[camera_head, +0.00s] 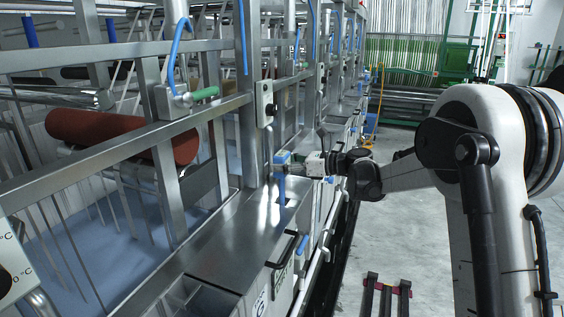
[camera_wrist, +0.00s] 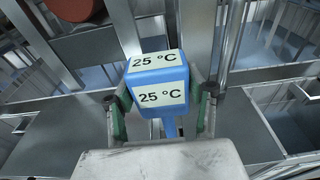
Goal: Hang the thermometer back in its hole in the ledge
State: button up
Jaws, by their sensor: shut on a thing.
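The thermometer (camera_wrist: 160,92) has a blue block head with white labels reading 25 °C. My gripper (camera_wrist: 162,112) is shut on it, with one green-padded finger on each side of the head. In the head view the blue thermometer (camera_head: 282,158) sits at the gripper's (camera_head: 305,164) far end, with a blue stem hanging down over the metal ledge (camera_head: 222,236). The ledge (camera_wrist: 62,138) also shows in the wrist view, behind and below the head. I cannot make out the hole, and I cannot tell whether the stem's lower end touches the ledge.
Upright metal posts and rails rise beside the ledge, with a grey control box (camera_head: 264,104) near the thermometer. A red-brown roller (camera_head: 122,136) lies behind the frame above a pale blue bath. Black handles (camera_head: 282,250) and pipes line the machine's front. The aisle floor (camera_head: 395,240) is mostly clear.

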aim_at(283, 189)
jog(key=shift+f+b, duration=2.95)
jog(key=shift+f, duration=1.65)
jog(key=o, duration=1.5)
jog(key=shift+c, duration=0.2)
jog(key=shift+d, duration=0.1)
jog(key=v, duration=1.1)
jog(key=shift+s+d, duration=0.2)
jog(key=shift+d, duration=0.15)
jog(key=shift+r, duration=0.1)
